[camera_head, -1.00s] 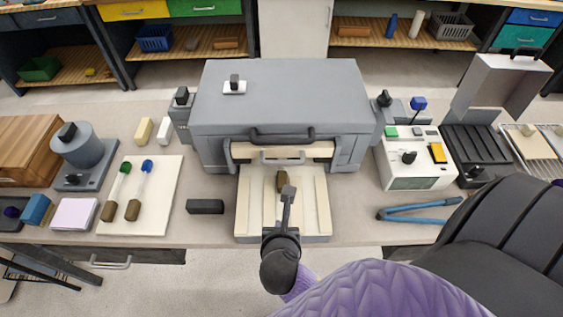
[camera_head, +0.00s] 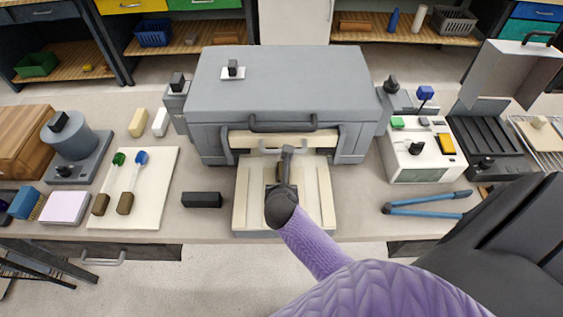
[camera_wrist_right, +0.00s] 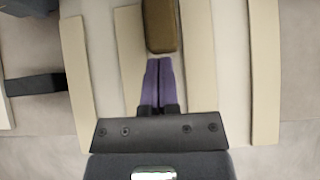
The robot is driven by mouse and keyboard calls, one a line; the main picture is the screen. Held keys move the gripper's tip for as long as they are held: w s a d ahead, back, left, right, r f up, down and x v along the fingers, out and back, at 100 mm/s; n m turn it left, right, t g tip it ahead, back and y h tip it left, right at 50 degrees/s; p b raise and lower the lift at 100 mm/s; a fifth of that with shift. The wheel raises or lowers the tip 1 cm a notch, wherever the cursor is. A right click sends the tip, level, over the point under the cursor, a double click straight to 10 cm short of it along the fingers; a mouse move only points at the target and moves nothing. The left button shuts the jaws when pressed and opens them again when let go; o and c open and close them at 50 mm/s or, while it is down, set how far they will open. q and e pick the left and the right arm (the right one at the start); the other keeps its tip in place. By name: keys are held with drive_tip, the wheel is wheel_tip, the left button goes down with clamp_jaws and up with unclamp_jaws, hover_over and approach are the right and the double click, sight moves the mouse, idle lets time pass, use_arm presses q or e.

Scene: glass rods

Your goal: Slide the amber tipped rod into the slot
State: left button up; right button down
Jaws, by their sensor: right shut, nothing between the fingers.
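A brown rod handle (camera_wrist_right: 160,25) lies in the channel between two cream rails on the tray (camera_head: 327,200) in front of a large grey box (camera_head: 280,90). In the head view my arm partly hides it. Its far end and any amber tip are hidden. A slot-like opening (camera_head: 240,157) is at the box front, under a cream panel. My right gripper (camera_wrist_right: 159,62) is shut and empty, its fingertips close behind the handle's near end; I cannot tell whether they touch it. My left gripper is not in view.
A white board (camera_head: 155,210) at left holds a green-tipped rod (camera_head: 117,160) and a blue-tipped rod (camera_head: 140,158). A black block (camera_head: 202,200) lies left of the tray. Blue-handled pliers (camera_head: 425,206) and a white device (camera_head: 415,160) are at right.

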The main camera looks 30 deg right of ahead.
sight(281, 174)
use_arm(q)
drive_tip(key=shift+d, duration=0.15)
use_arm(e)
drive_tip(key=w, duration=0.1)
drive_tip(key=w+d+p, duration=0.1)
drive_tip(key=shift+w+d+r, duration=0.15)
drive_tip(key=shift+w+d, duration=0.15)
drive_tip(key=shift+w, duration=0.1)
drive_tip(key=shift+w+d+p, duration=0.15)
drive_tip(key=shift+d+p, duration=0.1)
drive_tip(key=shift+p, duration=0.05)
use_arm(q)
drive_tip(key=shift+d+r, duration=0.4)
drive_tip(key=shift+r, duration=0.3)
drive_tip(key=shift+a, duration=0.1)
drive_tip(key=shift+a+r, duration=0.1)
